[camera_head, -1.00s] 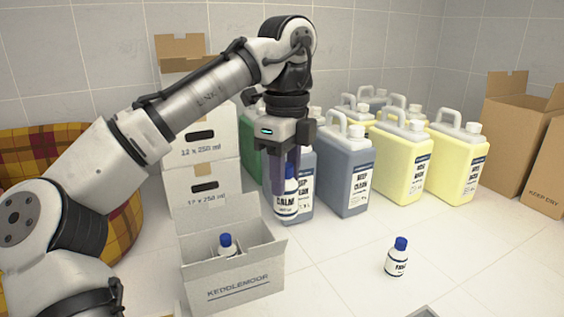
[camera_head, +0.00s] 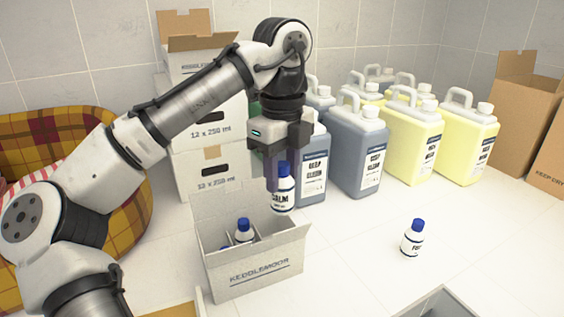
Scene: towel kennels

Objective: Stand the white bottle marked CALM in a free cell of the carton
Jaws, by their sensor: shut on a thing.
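The white bottle marked CALM (camera_head: 283,194) has a blue cap and hangs upright from my gripper (camera_head: 283,172), whose fingers are shut on its upper part. The carton (camera_head: 252,274), marked KEDDLEMOOR, stands open on the floor below and to the left of the bottle. Another blue-capped white bottle (camera_head: 244,231) stands inside the carton. The held bottle appears near the carton's back right corner, above the floor. Most of the carton's cells are hidden by its walls, so I cannot tell how many are free.
A blue-capped white bottle (camera_head: 413,238) stands alone on the floor at right. Several jerrycans (camera_head: 358,150) line the back. White boxes (camera_head: 206,176) are stacked behind the carton. A grey container (camera_head: 440,303) shows at the bottom edge. Floor between carton and lone bottle is clear.

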